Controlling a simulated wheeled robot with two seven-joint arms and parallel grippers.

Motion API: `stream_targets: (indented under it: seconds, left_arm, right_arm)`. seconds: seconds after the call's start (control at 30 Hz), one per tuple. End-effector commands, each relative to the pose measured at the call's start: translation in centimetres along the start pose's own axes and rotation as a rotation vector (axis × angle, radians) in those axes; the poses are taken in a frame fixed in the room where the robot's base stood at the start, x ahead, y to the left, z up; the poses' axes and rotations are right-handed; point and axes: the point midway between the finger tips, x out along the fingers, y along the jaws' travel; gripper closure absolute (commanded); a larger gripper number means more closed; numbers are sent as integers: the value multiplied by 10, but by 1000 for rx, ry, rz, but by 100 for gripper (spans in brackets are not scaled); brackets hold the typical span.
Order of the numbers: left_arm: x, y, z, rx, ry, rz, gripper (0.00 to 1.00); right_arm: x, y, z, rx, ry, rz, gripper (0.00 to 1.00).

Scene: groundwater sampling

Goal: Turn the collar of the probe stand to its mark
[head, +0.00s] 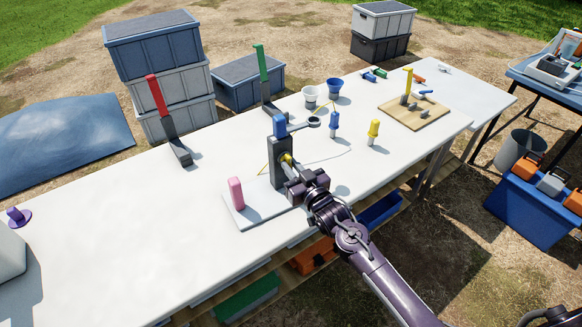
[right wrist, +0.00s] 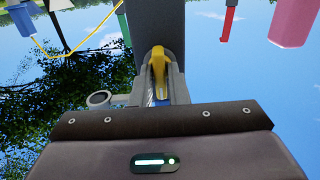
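The probe stand (head: 275,160) is a dark grey upright block with a blue part on top, on a white base plate (head: 250,213). Its yellow collar (head: 286,158) is on the side facing my right arm. My right gripper (head: 291,171) is at that collar. In the right wrist view the fingers lie close on both sides of a yellow piece of the collar (right wrist: 158,68), in front of the grey stand (right wrist: 158,22). They look shut on it. The mark cannot be made out.
A pink block (head: 236,193) stands on the base plate. Blue (head: 334,125) and yellow (head: 373,132) upright pieces stand right of the stand, with white (head: 310,96) and blue (head: 334,88) cups behind. A red-handled tool (head: 158,95) stands left.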

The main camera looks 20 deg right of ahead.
Motion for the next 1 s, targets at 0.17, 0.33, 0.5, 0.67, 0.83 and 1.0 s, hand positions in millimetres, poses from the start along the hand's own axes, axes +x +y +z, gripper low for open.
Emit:
stream_targets:
  seconds: [0.17,0.33,0.5,0.67,0.83,1.0]
  left_arm:
    - [0,0,0,1,0,1,64]
    - [-9,1,0,1,-1,1,64]
    - [-26,1,-2,1,-1,2,64]
    - [-41,1,-3,0,-1,2,64]
    - [-58,0,-5,0,-1,2,64]
    - [-67,0,-5,0,-1,2,64]
  right_arm:
    - [0,0,0,0,0,0,100]
    - [0,0,-3,141,0,2,100]
    - [0,-1,-5,516,1,3,100]
    - [0,-1,-6,876,2,3,100]
    - [0,-1,-5,1261,1,2,100]
    - [0,-1,-3,1530,1,0,100]
